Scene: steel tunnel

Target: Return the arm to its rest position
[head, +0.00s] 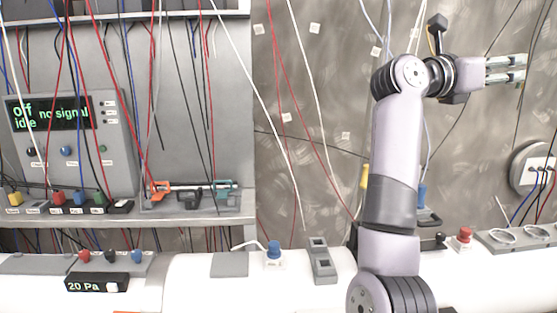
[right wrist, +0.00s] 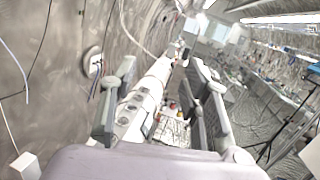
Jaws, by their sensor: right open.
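My right arm (head: 395,150) rises upright at the right of centre in the head view, bent at its top joint. My right gripper (head: 507,69) points to the right, high above the white pipe bench. Its two fingers are parallel and apart, with nothing between them. In the right wrist view the same gripper (right wrist: 160,112) is open, with the tunnel and the bench far beyond its fingers. My left gripper does not show in either view.
A grey console (head: 70,148) reading "off idle no signal" stands on a shelf (head: 200,207) at left. Cables hang before the wall. Blue (head: 274,250) and red (head: 464,236) knobs sit on the white pipe (head: 205,275). A round socket plate (head: 533,168) is below the gripper.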

